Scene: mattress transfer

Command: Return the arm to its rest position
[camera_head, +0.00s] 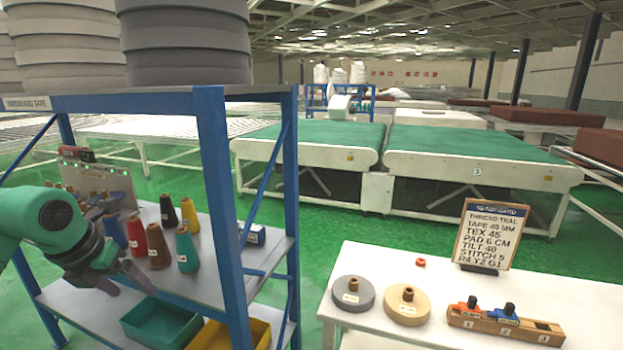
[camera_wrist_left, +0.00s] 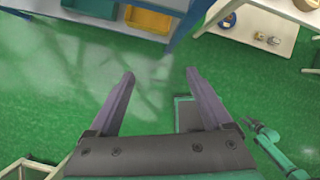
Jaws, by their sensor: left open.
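My left arm (camera_head: 30,220) comes in from the left in the head view, at the front of the blue-framed shelf. My left gripper (camera_head: 122,284) points down toward the right, beside the shelf boards. A teal arm (camera_wrist_left: 272,146) with a dark end shows at the lower right of the left wrist view. It looks like my right arm, and its jaws are too small to read.
The shelf's blue post (camera_head: 216,190) and thread cones (camera_head: 187,250) are close to my left arm. A teal bin (camera_head: 160,322) and yellow bin (camera_head: 228,335) sit below. A white table (camera_head: 390,262) with spools and a sign (camera_head: 490,235) stands right. Green floor lies between.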

